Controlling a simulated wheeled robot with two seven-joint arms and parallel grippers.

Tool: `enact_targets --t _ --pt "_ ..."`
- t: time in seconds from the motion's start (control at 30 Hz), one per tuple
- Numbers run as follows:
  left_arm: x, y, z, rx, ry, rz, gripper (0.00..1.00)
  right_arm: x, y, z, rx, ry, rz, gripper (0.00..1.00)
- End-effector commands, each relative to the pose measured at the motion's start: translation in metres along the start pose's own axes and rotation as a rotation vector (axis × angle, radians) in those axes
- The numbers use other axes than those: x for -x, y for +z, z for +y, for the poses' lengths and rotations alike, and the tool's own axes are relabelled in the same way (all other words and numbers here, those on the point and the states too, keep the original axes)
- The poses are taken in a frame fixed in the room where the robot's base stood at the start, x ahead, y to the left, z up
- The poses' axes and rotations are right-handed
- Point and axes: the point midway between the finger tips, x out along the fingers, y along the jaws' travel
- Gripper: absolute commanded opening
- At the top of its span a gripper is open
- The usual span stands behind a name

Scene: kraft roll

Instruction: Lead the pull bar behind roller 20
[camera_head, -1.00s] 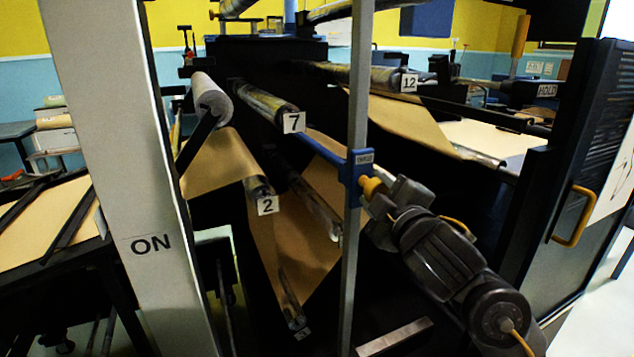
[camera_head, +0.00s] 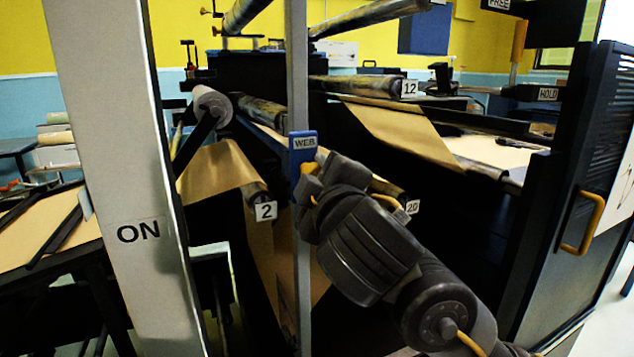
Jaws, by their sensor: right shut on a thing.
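The pull bar's blue block (camera_head: 303,147), labelled WEB, shows at the middle of the head view, beside a yellow grip (camera_head: 309,168). My right gripper (camera_head: 311,180) is shut on this grip, which its fingers mostly cover. Roller 20 (camera_head: 386,187) lies to the right of the block, behind my right wrist; its number tag (camera_head: 412,207) shows just above the arm. Much of the roller is hidden, so I cannot tell the bar's depth relative to it. My left gripper is not in view.
A slim grey upright (camera_head: 301,70) stands at the blue block. Roller 2 (camera_head: 256,194) carries brown paper (camera_head: 217,169) to the left. Roller 12 (camera_head: 360,86) is behind. A dark cabinet (camera_head: 575,200) with a yellow handle bounds the right; a pale post (camera_head: 120,150) marked ON, the left.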

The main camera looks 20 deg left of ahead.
Motion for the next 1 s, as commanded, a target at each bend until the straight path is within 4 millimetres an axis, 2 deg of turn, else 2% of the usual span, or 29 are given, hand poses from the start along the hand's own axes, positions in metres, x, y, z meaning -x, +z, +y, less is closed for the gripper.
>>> enact_targets --t 0.3,1.0 --pt "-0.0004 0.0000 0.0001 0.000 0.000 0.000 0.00 0.0002 -0.0060 0.0011 0.001 0.000 0.000 0.06" --pt "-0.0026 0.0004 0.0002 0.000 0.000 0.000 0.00 0.0002 -0.0065 -0.0002 0.000 -0.001 -0.001 0.06"
